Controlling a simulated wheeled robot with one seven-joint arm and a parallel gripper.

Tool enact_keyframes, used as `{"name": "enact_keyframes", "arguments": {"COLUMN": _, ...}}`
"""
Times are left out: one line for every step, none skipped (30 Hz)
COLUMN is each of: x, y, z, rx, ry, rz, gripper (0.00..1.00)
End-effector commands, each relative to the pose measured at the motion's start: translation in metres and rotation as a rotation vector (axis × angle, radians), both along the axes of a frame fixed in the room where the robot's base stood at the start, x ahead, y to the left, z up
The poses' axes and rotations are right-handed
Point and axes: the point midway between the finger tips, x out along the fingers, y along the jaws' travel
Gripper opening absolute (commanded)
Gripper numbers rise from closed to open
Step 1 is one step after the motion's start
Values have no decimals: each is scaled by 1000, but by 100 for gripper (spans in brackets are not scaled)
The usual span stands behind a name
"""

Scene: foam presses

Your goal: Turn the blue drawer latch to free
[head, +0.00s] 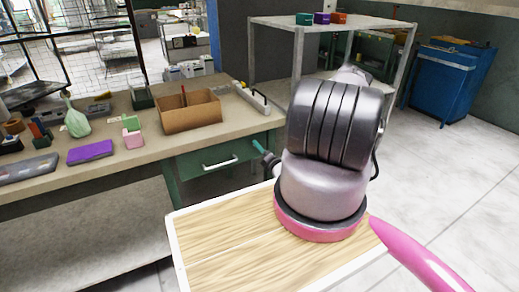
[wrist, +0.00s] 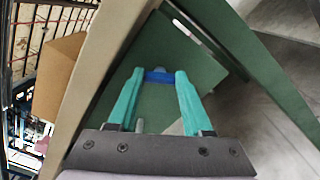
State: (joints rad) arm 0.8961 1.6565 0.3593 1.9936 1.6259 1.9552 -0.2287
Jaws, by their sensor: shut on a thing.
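The blue latch (wrist: 159,75) shows in the wrist view as a short bar lying across between my teal fingertips, against a green panel (wrist: 205,68). The latch is hidden there. The drawer looks closed. I cannot tell which way the latch is turned.
The workbench (head: 60,185) holds a cardboard box (head: 190,112), a purple block (head: 90,152) and a green bottle (head: 75,120). A grey rack (head: 300,55) stands behind my arm. A blue cabinet (head: 445,80) stands at the far right. The floor (head: 440,170) on the right is clear.

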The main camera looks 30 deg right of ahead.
Motion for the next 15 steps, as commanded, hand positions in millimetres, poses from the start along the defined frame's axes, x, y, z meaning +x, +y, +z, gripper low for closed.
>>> {"name": "enact_keyframes", "arguments": {"x": 0, "y": -1, "z": 0, "rx": 40, "ry": 2, "rz": -1, "gripper": 0}}
{"name": "enact_keyframes", "arguments": {"x": 0, "y": -1, "z": -1, "rx": 69, "ry": 3, "rz": 0, "gripper": 0}}
{"name": "enact_keyframes", "arguments": {"x": 0, "y": -1, "z": -1, "rx": 106, "ry": 4, "rz": 0, "gripper": 0}}
{"name": "enact_keyframes", "arguments": {"x": 0, "y": -1, "z": -1, "rx": 133, "ry": 5, "rz": 0, "gripper": 0}}
{"name": "enact_keyframes", "arguments": {"x": 0, "y": -1, "z": -1, "rx": 160, "ry": 6, "rz": 0, "gripper": 0}}
{"name": "enact_keyframes", "arguments": {"x": 0, "y": -1, "z": -1, "rx": 195, "ry": 8, "rz": 0, "gripper": 0}}
{"name": "enact_keyframes", "arguments": {"x": 0, "y": -1, "z": -1, "rx": 221, "ry": 8, "rz": 0, "gripper": 0}}
{"name": "enact_keyframes", "arguments": {"x": 0, "y": -1, "z": -1, "rx": 247, "ry": 9, "rz": 0, "gripper": 0}}
{"name": "enact_keyframes", "arguments": {"x": 0, "y": -1, "z": -1, "rx": 279, "ry": 10, "rz": 0, "gripper": 0}}
{"name": "enact_keyframes", "arguments": {"x": 0, "y": -1, "z": -1, "rx": 302, "ry": 11, "rz": 0, "gripper": 0}}
{"name": "enact_keyframes", "arguments": {"x": 0, "y": -1, "z": -2, "rx": 324, "ry": 12, "rz": 0, "gripper": 0}}
{"name": "enact_keyframes", "arguments": {"x": 0, "y": -1, "z": -2, "rx": 352, "ry": 13, "rz": 0, "gripper": 0}}
{"name": "enact_keyframes", "arguments": {"x": 0, "y": -1, "z": -2, "rx": 373, "ry": 14, "rz": 0, "gripper": 0}}
{"name": "enact_keyframes", "arguments": {"x": 0, "y": -1, "z": -2, "rx": 392, "ry": 14, "rz": 0, "gripper": 0}}
{"name": "enact_keyframes", "arguments": {"x": 0, "y": -1, "z": -2, "rx": 416, "ry": 15, "rz": -1, "gripper": 0}}
